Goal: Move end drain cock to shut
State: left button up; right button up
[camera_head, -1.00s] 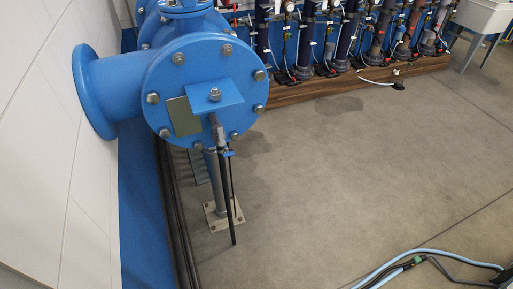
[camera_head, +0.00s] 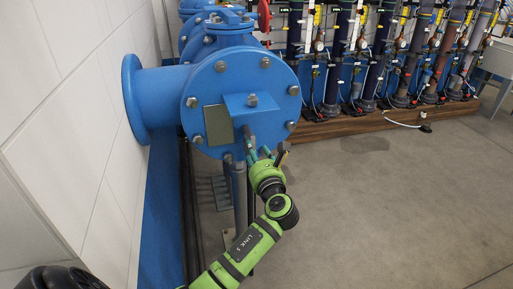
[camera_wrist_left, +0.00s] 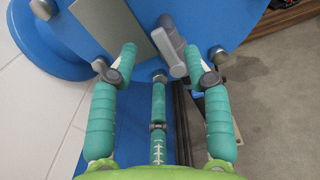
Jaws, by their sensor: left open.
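The end drain cock hangs below the blue bracket on the round blue end flange. Its grey upper pipe (camera_head: 247,136) shows in the head view, and my gripper hides the lower part. In the left wrist view a grey cock body (camera_wrist_left: 171,44) slants down between my fingers, with a light grey end. I cannot make out its lever clearly. My left gripper (camera_head: 264,153) is at the cock, just under the bracket. In the wrist view this gripper (camera_wrist_left: 158,58) is open, its teal fingers on either side of the cock. Contact cannot be told. My right gripper is not in view.
The blue flange (camera_head: 215,82) with its bolts and grey plate stands close above the gripper. A white tiled wall (camera_head: 60,110) is at the left. Several dark columns stand on a wooden plinth (camera_head: 360,125) at the back right. The grey floor (camera_head: 400,210) at right is clear.

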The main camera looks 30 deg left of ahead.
pick_arm(q)
jog(key=shift+x, duration=2.2)
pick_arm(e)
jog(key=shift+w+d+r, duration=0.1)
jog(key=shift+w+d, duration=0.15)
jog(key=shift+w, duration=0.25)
pick_arm(q)
jog(key=shift+d, duration=0.1)
grip_shut()
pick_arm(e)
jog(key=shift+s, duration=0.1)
